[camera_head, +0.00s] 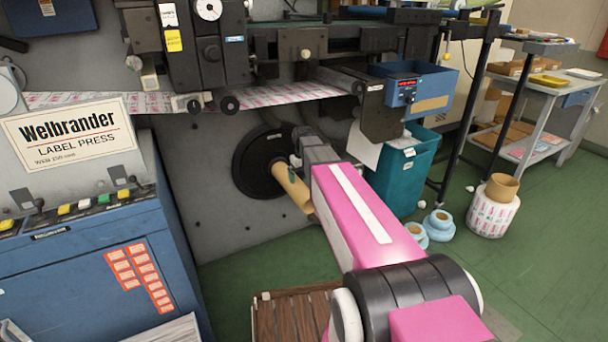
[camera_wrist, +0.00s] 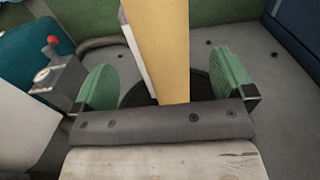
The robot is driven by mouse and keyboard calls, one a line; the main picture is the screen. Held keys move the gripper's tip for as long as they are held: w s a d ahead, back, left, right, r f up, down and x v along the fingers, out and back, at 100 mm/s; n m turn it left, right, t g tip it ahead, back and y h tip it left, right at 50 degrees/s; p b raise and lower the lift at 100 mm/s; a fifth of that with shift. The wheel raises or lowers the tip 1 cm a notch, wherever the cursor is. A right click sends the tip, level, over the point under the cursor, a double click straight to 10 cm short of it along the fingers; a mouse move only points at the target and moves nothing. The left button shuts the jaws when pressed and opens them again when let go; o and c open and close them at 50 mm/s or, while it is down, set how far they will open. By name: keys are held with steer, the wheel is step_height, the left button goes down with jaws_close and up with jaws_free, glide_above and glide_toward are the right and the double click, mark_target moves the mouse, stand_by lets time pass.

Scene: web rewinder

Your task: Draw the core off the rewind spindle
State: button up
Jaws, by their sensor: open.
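The core (camera_head: 292,188) is a tan cardboard tube. It sticks out from the black round disc (camera_head: 245,172) of the rewind spindle on the grey press face. My gripper (camera_head: 294,163) is beside the core in the head view, partly hidden by my arm. In the wrist view the core (camera_wrist: 158,45) runs between the two green finger pads of my gripper (camera_wrist: 165,85). Gaps show on both sides of it, so the jaws are open around it and not clamped. Part of the dark disc (camera_wrist: 135,97) shows behind. The spindle's shaft is hidden.
A teal bin (camera_head: 402,175) stands right of the spindle, below a blue box (camera_head: 420,90). Light blue rolls (camera_head: 440,225) and a printed roll (camera_head: 492,212) with a tan core on top stand on the green floor. A slatted wooden pallet (camera_head: 290,315) lies below. A blue console (camera_head: 90,250) is left.

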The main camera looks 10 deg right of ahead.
mark_target(304, 190)
steer(key=shift+d+f, duration=0.1)
steer(key=shift+f, duration=5.25)
steer(key=c, duration=0.9)
steer(key=shift+r, duration=0.2)
